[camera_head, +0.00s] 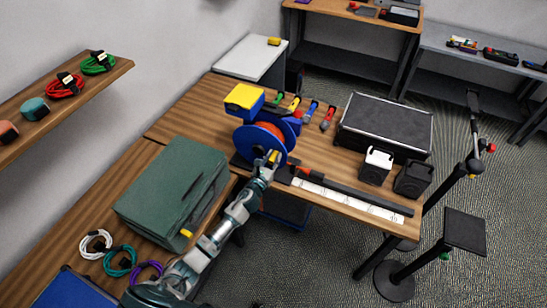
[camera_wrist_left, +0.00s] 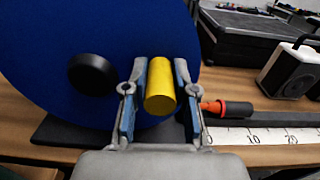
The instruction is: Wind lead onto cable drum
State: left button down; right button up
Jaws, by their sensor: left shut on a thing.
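The cable drum (camera_head: 262,143) has blue side discs with orange-red lead (camera_head: 273,129) wound between them. It stands on a dark base on the wooden table. In the left wrist view its blue disc (camera_wrist_left: 45,65) fills the left side, with a black hub at its middle. My left gripper (camera_head: 268,161) is at the lower front of the disc. It is shut on a yellow cylindrical handle (camera_wrist_left: 160,88), with one finger on each side. My right gripper is in neither view.
A yellow-topped blue box (camera_head: 244,98) stands behind the drum. A white measuring strip (camera_head: 350,200) runs along the front table edge. A black case (camera_head: 385,125) and two small speakers (camera_head: 376,166) stand right. A green case (camera_head: 172,187) stands left, near coiled cables (camera_head: 120,260).

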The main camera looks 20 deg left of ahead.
pick_arm(q)
jog(key=shift+d+f+m+b, duration=0.1)
jog(key=shift+f+m+b, duration=0.1)
jog(key=shift+f+m, duration=0.4)
jog(key=shift+f+m+b, duration=0.2)
jog(key=shift+f+m, duration=0.1)
jog(key=shift+m, duration=0.6)
jog(key=c, duration=0.9)
grip_release()
jog(key=shift+f, duration=0.1)
jog(key=s, duration=0.8)
jog(key=s+a, duration=0.1)
jog(key=s, duration=0.2)
jog(key=shift+s, duration=0.4)
jog(key=shift+f, duration=0.1)
